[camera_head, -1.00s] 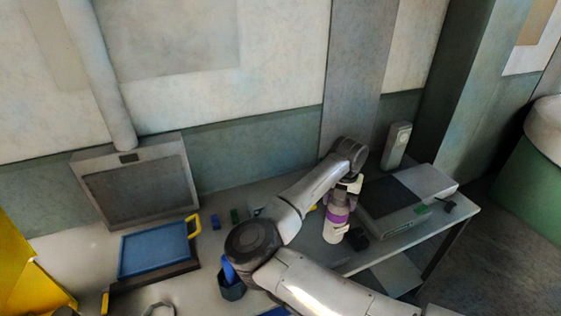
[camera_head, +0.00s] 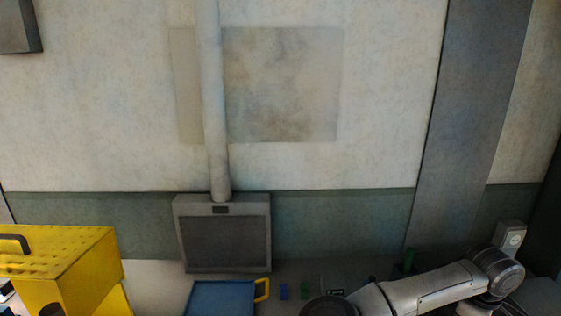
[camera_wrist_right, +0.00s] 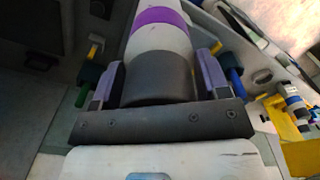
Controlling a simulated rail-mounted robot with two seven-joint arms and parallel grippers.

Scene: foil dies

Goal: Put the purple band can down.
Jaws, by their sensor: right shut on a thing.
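The purple band can (camera_wrist_right: 160,40) is in the right wrist view, pale grey with a purple band and a dark grey end towards the camera. My right gripper (camera_wrist_right: 160,72) is shut on it, one finger on each side. The can's far end and what lies under it are out of the picture. In the head view my right arm crosses the lower right corner, but its gripper and the can do not show. My left gripper is in neither view.
In the head view a blue tray with a yellow handle (camera_head: 228,300) lies on the bench before a grey vent box (camera_head: 224,242). A yellow box (camera_head: 65,262) stands at left.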

